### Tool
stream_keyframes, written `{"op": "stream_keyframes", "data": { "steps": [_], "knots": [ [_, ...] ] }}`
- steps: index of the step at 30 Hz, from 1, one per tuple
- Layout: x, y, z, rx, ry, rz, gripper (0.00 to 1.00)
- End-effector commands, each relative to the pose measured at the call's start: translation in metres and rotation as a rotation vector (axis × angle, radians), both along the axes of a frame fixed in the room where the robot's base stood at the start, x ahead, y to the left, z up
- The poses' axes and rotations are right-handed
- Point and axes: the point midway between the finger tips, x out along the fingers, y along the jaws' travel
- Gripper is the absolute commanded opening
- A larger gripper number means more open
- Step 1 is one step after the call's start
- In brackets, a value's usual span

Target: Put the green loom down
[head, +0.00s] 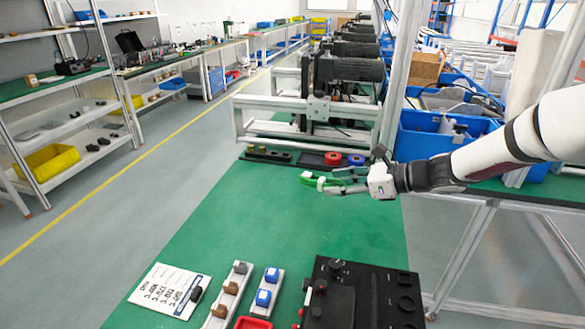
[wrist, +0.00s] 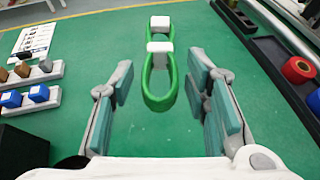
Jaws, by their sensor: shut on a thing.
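The green loom (head: 332,182) is a green loop of cable with two white blocks on it. My gripper (head: 345,182) holds it above the green table top (head: 300,220), left of my arm in the head view. In the wrist view the loom (wrist: 167,85) lies lengthwise between the teal finger pads of my gripper (wrist: 163,85), with its far end reaching beyond the fingertips. My gripper is shut on the loom, though the exact contact is hard to see. How high the loom is above the table is hard to tell.
A white label card (head: 170,290), strips with brown knobs (head: 230,288) and blue knobs (head: 268,287), and a black panel box (head: 362,295) stand at the near end. The middle of the table is clear.

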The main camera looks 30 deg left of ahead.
Motion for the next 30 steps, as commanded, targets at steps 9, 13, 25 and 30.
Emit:
{"op": "stream_keyframes", "data": {
  "steps": [9,13,25,30],
  "knots": [
    [-0.006,-0.192,-0.018,0.001,0.006,-0.244,0.09],
    [-0.025,-0.253,-0.024,0.007,0.004,-0.339,0.09],
    [-0.065,-0.343,-0.055,0.021,-0.001,-0.523,0.09],
    [-0.073,-0.367,-0.081,0.028,-0.004,-0.586,0.09]
  ]
}}
